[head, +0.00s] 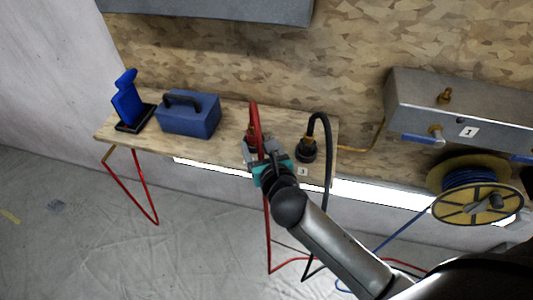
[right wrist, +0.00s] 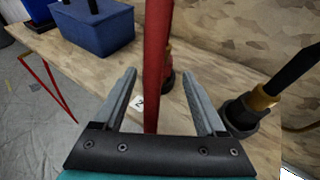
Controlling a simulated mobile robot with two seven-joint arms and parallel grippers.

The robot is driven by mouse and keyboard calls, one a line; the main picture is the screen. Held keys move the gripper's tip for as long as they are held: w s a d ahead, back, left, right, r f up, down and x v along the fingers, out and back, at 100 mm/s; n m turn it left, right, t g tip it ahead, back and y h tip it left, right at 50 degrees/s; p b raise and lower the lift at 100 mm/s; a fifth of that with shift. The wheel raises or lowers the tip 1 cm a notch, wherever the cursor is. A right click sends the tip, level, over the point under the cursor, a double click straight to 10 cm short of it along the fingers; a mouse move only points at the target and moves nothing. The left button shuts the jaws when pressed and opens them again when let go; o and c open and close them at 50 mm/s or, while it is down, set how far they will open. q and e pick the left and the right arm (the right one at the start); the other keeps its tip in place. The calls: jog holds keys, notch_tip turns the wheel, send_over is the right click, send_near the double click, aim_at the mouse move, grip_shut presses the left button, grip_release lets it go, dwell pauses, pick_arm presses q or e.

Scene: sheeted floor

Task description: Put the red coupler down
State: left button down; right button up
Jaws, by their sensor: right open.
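The red coupler stands on the wooden shelf, with its red hose (head: 255,115) looping above it in the head view. In the right wrist view the coupler (right wrist: 168,62) shows just beyond my fingertips, beside the red hose (right wrist: 156,70). My right gripper (head: 256,150) is open at the shelf's front edge. In the right wrist view its two fingers (right wrist: 159,78) stand apart on either side of the hose, with gaps visible on both sides. My right gripper partly hides the coupler's lower part in the head view. My left gripper is out of view.
A black coupler with a black hose (head: 307,150) stands close on the right. A blue toolbox (head: 190,115) and a blue upright object (head: 126,103) are further left on the shelf (head: 226,155). A metal manifold box (head: 460,105) and a blue cable reel (head: 475,205) are at right.

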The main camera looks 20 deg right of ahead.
jog(key=p+v, duration=0.1)
jog(key=v, duration=0.5)
jog(key=shift+s, duration=0.4)
jog(key=shift+r, duration=0.15)
